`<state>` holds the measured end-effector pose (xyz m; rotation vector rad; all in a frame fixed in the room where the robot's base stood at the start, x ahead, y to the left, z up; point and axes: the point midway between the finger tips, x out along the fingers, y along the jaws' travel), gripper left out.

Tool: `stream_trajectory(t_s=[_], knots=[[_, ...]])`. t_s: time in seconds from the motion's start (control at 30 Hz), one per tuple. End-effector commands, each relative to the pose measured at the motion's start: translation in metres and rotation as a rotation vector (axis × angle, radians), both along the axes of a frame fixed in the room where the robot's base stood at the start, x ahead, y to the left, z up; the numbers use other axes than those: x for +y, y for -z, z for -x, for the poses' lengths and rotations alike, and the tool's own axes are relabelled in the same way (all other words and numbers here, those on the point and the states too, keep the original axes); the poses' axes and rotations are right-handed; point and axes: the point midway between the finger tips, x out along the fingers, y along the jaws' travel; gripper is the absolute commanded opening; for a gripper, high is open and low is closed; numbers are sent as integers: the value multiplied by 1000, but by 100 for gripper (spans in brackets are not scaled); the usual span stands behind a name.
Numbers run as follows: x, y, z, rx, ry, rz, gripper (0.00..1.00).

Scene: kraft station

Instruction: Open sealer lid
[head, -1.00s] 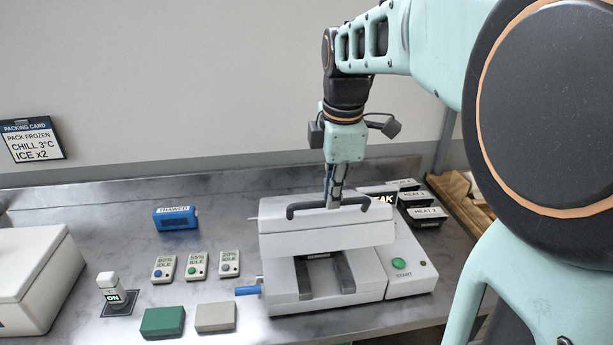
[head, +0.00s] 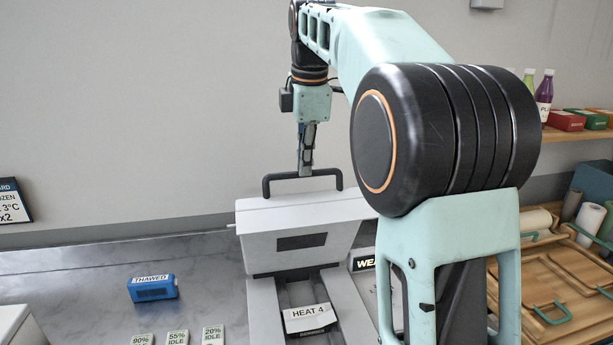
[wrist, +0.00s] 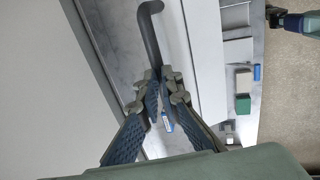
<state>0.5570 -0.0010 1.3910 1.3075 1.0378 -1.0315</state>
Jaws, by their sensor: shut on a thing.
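The sealer lid (head: 345,208) is a white slab with a dark rectangle on its front face. It stands raised and tilted above the sealer base (head: 262,305), with a gap between them. A black bar handle (head: 278,182) rises from the lid's top. My gripper (head: 305,173) points down and is shut on the middle of this handle. The wrist view shows the fingers (wrist: 163,85) closed around the dark handle (wrist: 150,38). My arm hides the sealer's right side.
A blue THAWED block (head: 153,287) lies on the metal counter (head: 75,275) left of the sealer. Several small IDLE timers (head: 178,338) stand at the front. A wooden tray (head: 560,270) and a shelf (head: 570,136) with bottles are at right. The wall is behind.

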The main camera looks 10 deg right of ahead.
Motion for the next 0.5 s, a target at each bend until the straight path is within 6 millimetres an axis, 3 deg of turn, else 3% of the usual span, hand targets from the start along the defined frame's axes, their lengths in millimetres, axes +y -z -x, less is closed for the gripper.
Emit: stream_trajectory(t_s=[0.03,0.5], knots=[[0,22,-7,40,-3,2,0],[0,14,-36,39,-3,1,0]])
